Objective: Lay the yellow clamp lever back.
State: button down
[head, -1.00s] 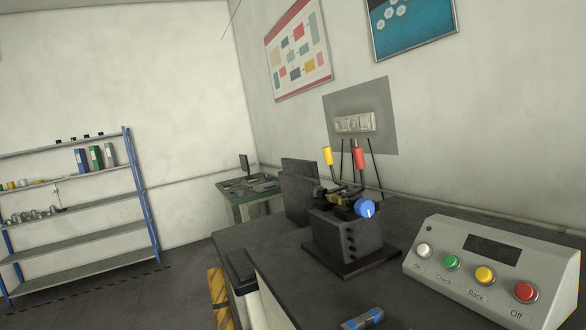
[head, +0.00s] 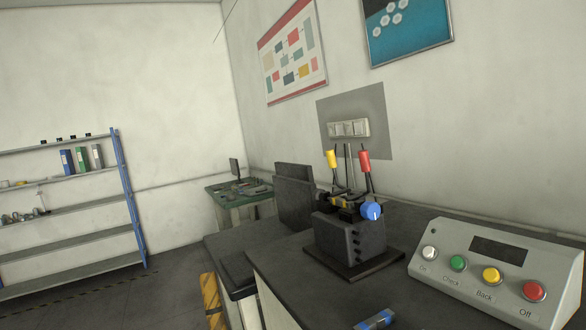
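The yellow clamp lever (head: 331,159) stands roughly upright on the dark testing device (head: 350,240) on the bench, seen in the head view right of centre. A red-handled lever (head: 364,161) stands just to its right. A blue knob (head: 372,211) sits on the front of the device below the levers. The lower part of the yellow lever is partly hidden among the device's parts. My gripper is not in view.
A grey control box (head: 495,262) with white, green, yellow and red buttons stands to the right on the dark bench top (head: 300,290). A small blue-and-grey item (head: 375,320) lies at the front. A shelf rack (head: 70,232) stands left, a green table (head: 226,197) behind.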

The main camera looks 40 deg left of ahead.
aim_at(331, 155)
jog(key=u, duration=0.25)
jog(key=i, duration=0.85)
jog(key=z, duration=0.2)
